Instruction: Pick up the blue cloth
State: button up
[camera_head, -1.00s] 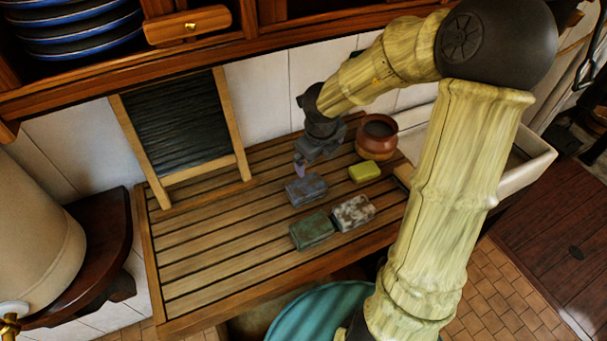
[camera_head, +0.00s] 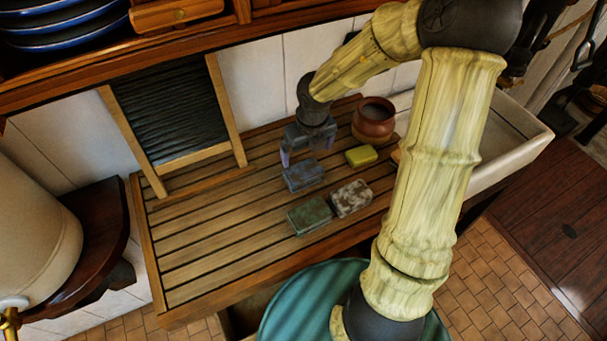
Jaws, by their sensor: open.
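The blue cloth (camera_head: 304,177) is a folded, grey-blue bundle lying on the slatted wooden board. My gripper (camera_head: 304,157) points down just above and behind it, with its fingers apart. One finger shows at the left of the cloth's far edge. I cannot tell whether the fingers touch the cloth, and nothing shows held between them.
A green folded cloth (camera_head: 310,215) and a mottled grey-white one (camera_head: 352,198) lie in front. A yellow sponge-like block (camera_head: 361,156) and a brown pot (camera_head: 374,122) stand to the right. A washboard (camera_head: 175,120) leans behind. The board's left part (camera_head: 200,245) is clear.

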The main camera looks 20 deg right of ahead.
aim_at(303, 171)
jog(key=f, duration=0.3)
jog(key=f+b, duration=0.1)
jog(key=f, duration=0.2)
jog(key=shift+w+a, duration=0.2)
jog(key=shift+w+d+f, duration=0.1)
jog(key=shift+w+f, duration=0.15)
jog(key=shift+f, duration=0.15)
jog(key=shift+s+r, duration=0.1)
jog(key=shift+s, duration=0.1)
jog(key=shift+w+f, duration=0.2)
jog(key=shift+f, duration=0.3)
jog(key=f, duration=0.2)
jog(key=w+f, duration=0.1)
jog(key=f, duration=0.1)
jog(key=shift+a+f, duration=0.1)
jog(key=shift+a, duration=0.15)
jog(key=c, duration=0.7)
